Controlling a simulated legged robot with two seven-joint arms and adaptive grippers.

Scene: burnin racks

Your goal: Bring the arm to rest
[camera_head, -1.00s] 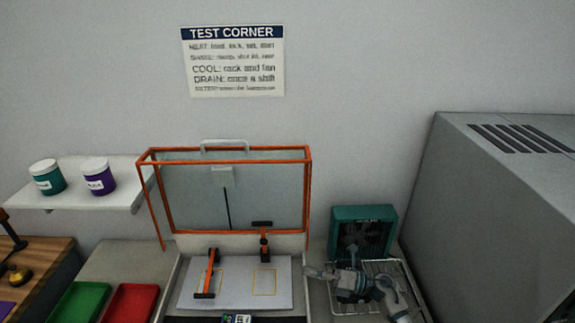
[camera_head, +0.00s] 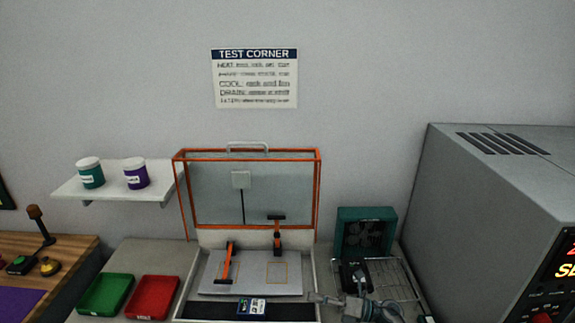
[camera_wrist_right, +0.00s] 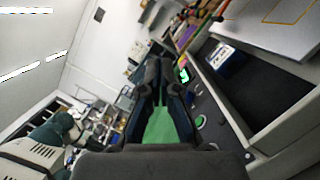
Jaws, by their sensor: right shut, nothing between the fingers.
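My right gripper (camera_head: 318,298) is at the bottom of the head view, right of the test station, with its arm coming in from the bottom edge. It points left and looks empty. In the right wrist view its dark fingers (camera_wrist_right: 156,72) are together with nothing held between them. My left gripper is not in view.
The orange-framed clear cover (camera_head: 319,190) stands raised behind the grey plate (camera_head: 250,272) with its orange-handled clamps. A green tray (camera_head: 105,294) and red tray (camera_head: 152,297) lie to the left. A large grey machine (camera_head: 460,200) bounds the right side.

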